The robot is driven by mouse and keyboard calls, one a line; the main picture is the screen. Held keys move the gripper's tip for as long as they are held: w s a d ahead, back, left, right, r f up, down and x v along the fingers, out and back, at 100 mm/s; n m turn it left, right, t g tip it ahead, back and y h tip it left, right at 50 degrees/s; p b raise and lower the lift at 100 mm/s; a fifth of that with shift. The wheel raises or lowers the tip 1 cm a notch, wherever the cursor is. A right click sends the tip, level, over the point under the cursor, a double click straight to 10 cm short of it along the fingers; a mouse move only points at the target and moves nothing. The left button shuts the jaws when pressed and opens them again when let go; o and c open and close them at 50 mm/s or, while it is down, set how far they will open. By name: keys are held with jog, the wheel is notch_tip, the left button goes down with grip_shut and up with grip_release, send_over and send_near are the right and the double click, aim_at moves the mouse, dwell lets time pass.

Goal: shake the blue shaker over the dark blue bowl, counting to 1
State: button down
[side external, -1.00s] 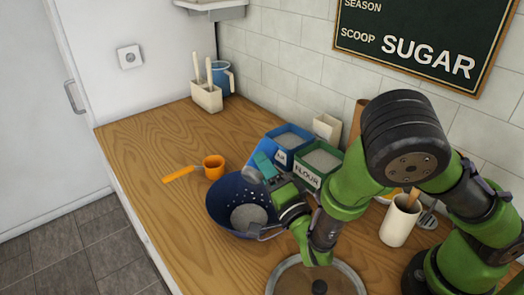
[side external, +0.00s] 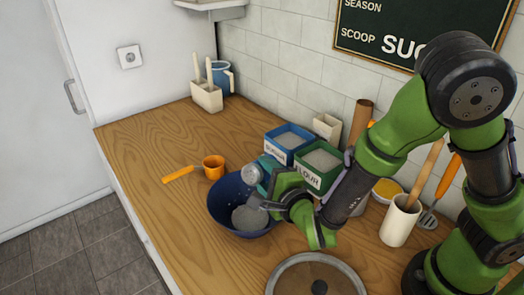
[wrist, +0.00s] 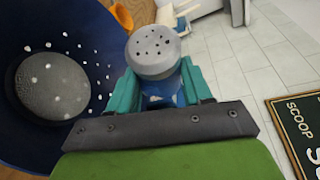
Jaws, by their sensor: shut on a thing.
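My gripper (wrist: 165,88) is shut on the blue shaker (wrist: 152,50), whose grey, holed cap points away from my wrist. In the side view, the shaker's cap (side external: 252,173) shows beside my gripper (side external: 266,180), just above the right rim of the dark blue bowl. Most of the shaker's blue body is hidden by the teal fingers. The dark blue bowl (side external: 222,203) stands on the counter with a grey mass and white specks inside. It also fills the left of the wrist view (wrist: 100,30).
An orange scoop (side external: 212,166) lies left of the bowl. Sugar (side external: 275,151) and flour (side external: 306,178) bins stand behind it. A round lidded pan (side external: 290,285) is in front, and a cream utensil holder (side external: 399,224) is at right.

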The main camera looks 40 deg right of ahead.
aim_at(258, 173)
jog(key=shift+a+r+m+g+y, duration=0.2)
jog(key=shift+r+m+g+y, duration=0.5)
jog(key=shift+m, duration=0.4)
jog(key=shift+s+a+r, duration=0.1)
jog(key=shift+m+g, duration=0.3)
jog(key=shift+a+r+m+g+y, duration=0.2)
jog(key=shift+r+m+g+y, duration=0.2)
jog(key=shift+m+y, duration=0.3)
jog(key=shift+s+a+m+g+y, duration=0.15)
jog(key=shift+a+m+g+y, duration=0.15)
jog(key=shift+m+y, duration=0.1)
jog(key=shift+a+r+m+y, duration=0.1)
jog(key=shift+m+y, duration=0.3)
jog(key=shift+m, duration=0.1)
jog(key=shift+s+a+m+g+y, duration=0.2)
jog(key=shift+a+m+g+y, duration=0.15)
jog(key=shift+m+g+y, duration=0.3)
